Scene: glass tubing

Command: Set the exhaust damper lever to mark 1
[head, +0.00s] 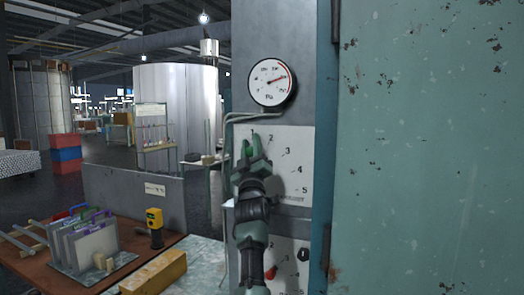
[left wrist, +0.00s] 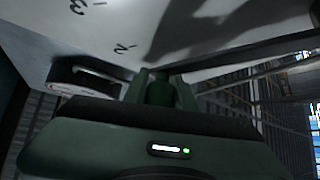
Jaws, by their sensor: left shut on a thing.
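A white dial plate (head: 297,158) on the grey panel carries the marks 2, 3, 4 and 5 in an arc. My left gripper (head: 251,150) is in front of the plate's upper left part, left of mark 2, and is shut on the damper lever's green handle (head: 250,147). In the left wrist view the dark green handle (left wrist: 160,92) stands between the fingers, close to the plate (left wrist: 215,25) with marks 2 and 3. My right gripper is not in view.
A pressure gauge (head: 272,82) sits above the plate; a bent pipe (head: 250,115) runs beneath it. A lower plate (head: 290,252) has a red knob (head: 271,272). A large teal cabinet wall (head: 430,150) fills the right. A brown bench (head: 135,245) with a rack stands left.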

